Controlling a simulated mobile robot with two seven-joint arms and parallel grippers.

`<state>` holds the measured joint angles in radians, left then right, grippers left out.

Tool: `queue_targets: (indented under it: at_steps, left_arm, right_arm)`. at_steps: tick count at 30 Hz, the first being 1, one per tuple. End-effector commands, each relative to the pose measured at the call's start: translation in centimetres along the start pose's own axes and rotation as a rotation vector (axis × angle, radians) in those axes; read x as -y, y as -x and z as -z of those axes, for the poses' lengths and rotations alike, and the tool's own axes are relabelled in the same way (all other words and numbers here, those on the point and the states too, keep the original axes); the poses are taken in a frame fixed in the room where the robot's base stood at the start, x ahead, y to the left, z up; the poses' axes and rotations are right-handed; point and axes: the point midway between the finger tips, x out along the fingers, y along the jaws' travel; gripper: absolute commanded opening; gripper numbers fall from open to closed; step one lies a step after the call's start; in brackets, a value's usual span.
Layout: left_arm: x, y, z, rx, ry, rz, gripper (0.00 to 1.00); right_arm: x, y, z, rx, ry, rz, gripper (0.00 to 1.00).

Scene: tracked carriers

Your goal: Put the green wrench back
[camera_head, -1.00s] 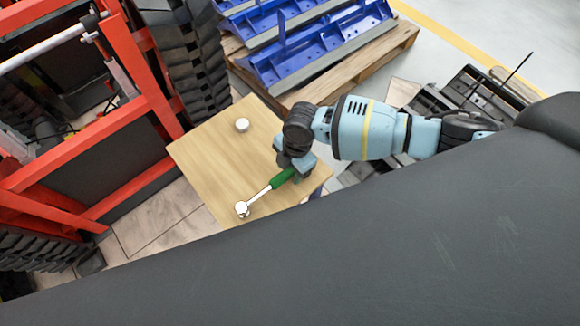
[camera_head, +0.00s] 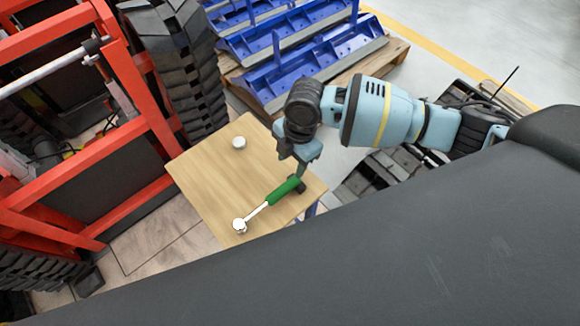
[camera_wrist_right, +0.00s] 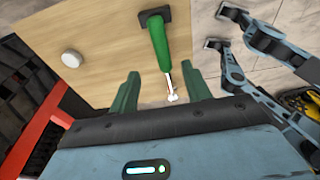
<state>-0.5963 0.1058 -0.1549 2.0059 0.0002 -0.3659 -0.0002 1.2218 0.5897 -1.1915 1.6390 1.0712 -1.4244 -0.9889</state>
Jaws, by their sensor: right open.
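The green wrench has a green handle and a bright metal shaft with a round head. It lies across the near part of the wooden table (camera_head: 205,175) in the head view (camera_head: 285,190). In the right wrist view its handle (camera_wrist_right: 157,45) shows upright, with the shaft below it. A dark block (camera_wrist_right: 154,16) is at the handle's far end. My right gripper (camera_head: 304,170) is open over the table beside the handle's end. Its spread fingers (camera_wrist_right: 160,72) show on either side of the wrench in the wrist view, with no contact visible. My left gripper (camera_wrist_right: 226,30) appears at the right of that view, fingers apart.
A white round disc (camera_head: 239,143) sits on the table's far half. A red frame (camera_head: 125,85) with black tracks stands at the left. Blue parts (camera_head: 300,60) lie on a wooden pallet behind. The table's middle is clear.

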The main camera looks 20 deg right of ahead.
Motion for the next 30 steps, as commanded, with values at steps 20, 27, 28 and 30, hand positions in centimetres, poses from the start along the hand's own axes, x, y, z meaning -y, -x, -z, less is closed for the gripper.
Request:
queue_targets:
  at_steps: [20,27,28,30]
  left_arm:
    - [0.1,0.1,-0.3,0.008,-0.002,0.0,0.36]
    - [0.1,-0.1,0.2,-0.003,-0.004,0.001,0.36]
    - [0.2,-0.2,0.2,-0.004,-0.004,0.001,0.36]
    - [0.2,-0.2,0.3,-0.005,-0.005,0.001,0.36]
  right_arm:
    - [0.6,-1.1,1.5,-0.041,-0.027,-0.017,0.48]
    - [3.0,-6.3,7.8,-0.232,-0.223,-0.124,0.48]
    - [3.3,-6.9,8.5,-0.258,-0.257,-0.139,0.48]
    - [4.2,-8.1,10.1,-0.317,-0.343,-0.172,0.48]
